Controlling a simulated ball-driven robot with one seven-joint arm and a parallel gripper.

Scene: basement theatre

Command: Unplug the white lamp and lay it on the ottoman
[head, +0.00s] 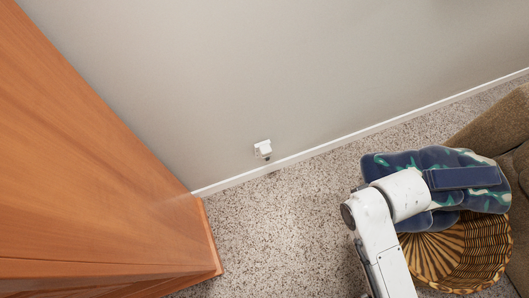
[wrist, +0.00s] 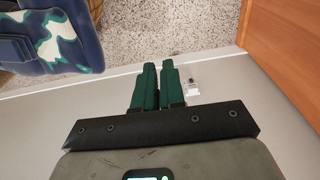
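A small white fixture (head: 262,148), which looks like the white lamp plugged in at an outlet, sits low on the grey wall, just above the baseboard. A dark spot shows at its lower edge. I cannot make out an ottoman for certain.
A tall orange-brown wooden cabinet (head: 90,150) stands at the left. A blue camouflage bag-like object (head: 400,163) rests at or over a wicker basket (head: 485,265) on the right, beside a brown upholstered piece (head: 495,118). The speckled carpet (head: 270,230) between is clear.

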